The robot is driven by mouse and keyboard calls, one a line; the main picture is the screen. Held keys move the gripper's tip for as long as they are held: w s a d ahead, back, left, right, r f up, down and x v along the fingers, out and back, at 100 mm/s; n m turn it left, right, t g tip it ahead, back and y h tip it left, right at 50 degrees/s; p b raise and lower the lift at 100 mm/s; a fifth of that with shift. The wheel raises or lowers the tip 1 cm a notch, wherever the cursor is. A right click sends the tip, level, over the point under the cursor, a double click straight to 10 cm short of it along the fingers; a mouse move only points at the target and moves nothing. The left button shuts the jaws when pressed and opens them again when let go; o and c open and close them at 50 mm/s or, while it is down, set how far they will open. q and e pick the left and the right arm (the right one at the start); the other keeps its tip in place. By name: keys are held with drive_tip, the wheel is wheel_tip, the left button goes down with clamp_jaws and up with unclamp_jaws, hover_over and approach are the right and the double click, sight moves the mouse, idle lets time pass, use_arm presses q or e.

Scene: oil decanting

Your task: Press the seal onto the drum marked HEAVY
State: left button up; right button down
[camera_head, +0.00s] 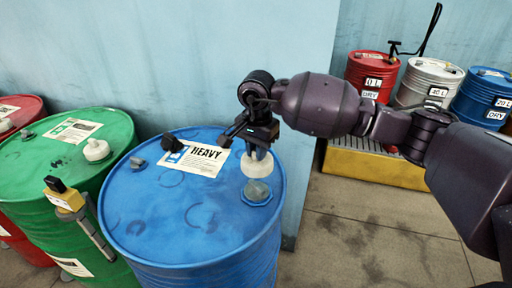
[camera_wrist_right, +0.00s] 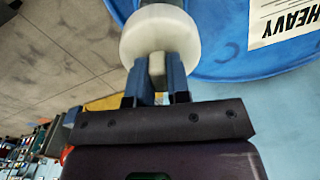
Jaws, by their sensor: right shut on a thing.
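The blue drum (camera_head: 190,225) stands in the middle of the head view, with a white label reading HEAVY (camera_head: 205,154) on its lid. My right gripper (camera_head: 257,151) is over the right side of this lid, shut on the white round seal (camera_head: 257,166). The seal also shows in the right wrist view (camera_wrist_right: 158,30), gripped by its stem between the dark blue fingers (camera_wrist_right: 157,75). The grey-blue bung (camera_head: 257,191) on the lid shows just below the seal; whether the two touch is hard to tell. My left gripper is not in view.
A yellow-black tool (camera_head: 66,196) is at the green drum's rim. Small red (camera_head: 372,72), white (camera_head: 428,82) and blue (camera_head: 484,98) drums stand on a yellow-edged platform (camera_head: 375,163) behind.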

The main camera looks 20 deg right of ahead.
drive_tip(key=shift+f+b, duration=0.35)
drive_tip(key=shift+b, duration=0.1)
wheel_tip(320, 180, down, 4)
drive_tip(key=shift+w+b, duration=0.1)
drive_tip(key=shift+b, duration=1.15)
drive_tip(key=shift+r, duration=0.1)
drive_tip(key=shift+f+b, duration=0.55)
drive_tip(key=shift+f, duration=0.1)
drive_tip(key=shift+r, duration=0.15)
